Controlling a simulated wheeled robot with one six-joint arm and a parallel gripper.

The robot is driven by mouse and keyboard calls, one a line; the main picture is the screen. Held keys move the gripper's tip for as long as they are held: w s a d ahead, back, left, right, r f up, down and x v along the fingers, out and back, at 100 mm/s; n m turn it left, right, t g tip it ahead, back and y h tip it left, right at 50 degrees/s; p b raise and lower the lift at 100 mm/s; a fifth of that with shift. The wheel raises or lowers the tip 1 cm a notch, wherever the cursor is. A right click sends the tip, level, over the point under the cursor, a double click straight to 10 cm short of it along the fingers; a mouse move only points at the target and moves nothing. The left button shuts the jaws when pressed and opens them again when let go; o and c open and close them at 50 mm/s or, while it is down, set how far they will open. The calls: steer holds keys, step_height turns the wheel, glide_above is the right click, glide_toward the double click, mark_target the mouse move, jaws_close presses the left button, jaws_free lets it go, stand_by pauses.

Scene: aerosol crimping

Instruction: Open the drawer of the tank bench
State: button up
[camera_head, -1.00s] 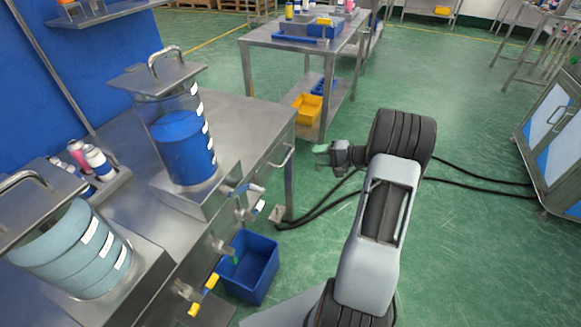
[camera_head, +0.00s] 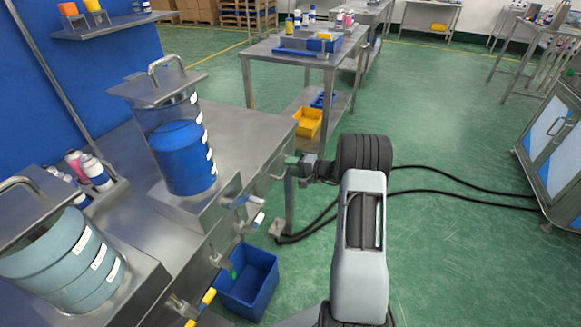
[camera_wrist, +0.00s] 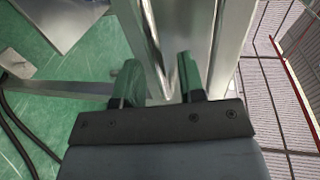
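The tank bench (camera_head: 235,125) is a steel bench at the left of the head view. Its drawer front (camera_head: 262,192), at the bench's right end, looks closed. My gripper (camera_head: 290,166) is at this end, in front of the drawer handle, which it largely hides. In the wrist view my gripper (camera_wrist: 160,82) has its two green fingers apart. Bright steel bars and edges of the bench (camera_wrist: 185,40) show between and beyond them. I cannot tell whether the handle lies between the fingers or whether they touch it.
Two tanks, one blue (camera_head: 186,158) and one grey-green (camera_head: 65,262), stand on the bench. Taps (camera_head: 245,212) stick out from its front above a blue bin (camera_head: 248,280). Black cables (camera_head: 430,192) cross the floor. Open green floor lies to the right.

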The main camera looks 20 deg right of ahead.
steer(key=shift+w+a+f, duration=0.1)
steer(key=shift+w+a, duration=0.2)
steer(key=shift+w, duration=0.05)
steer(key=shift+c, duration=0.4)
jaws_close()
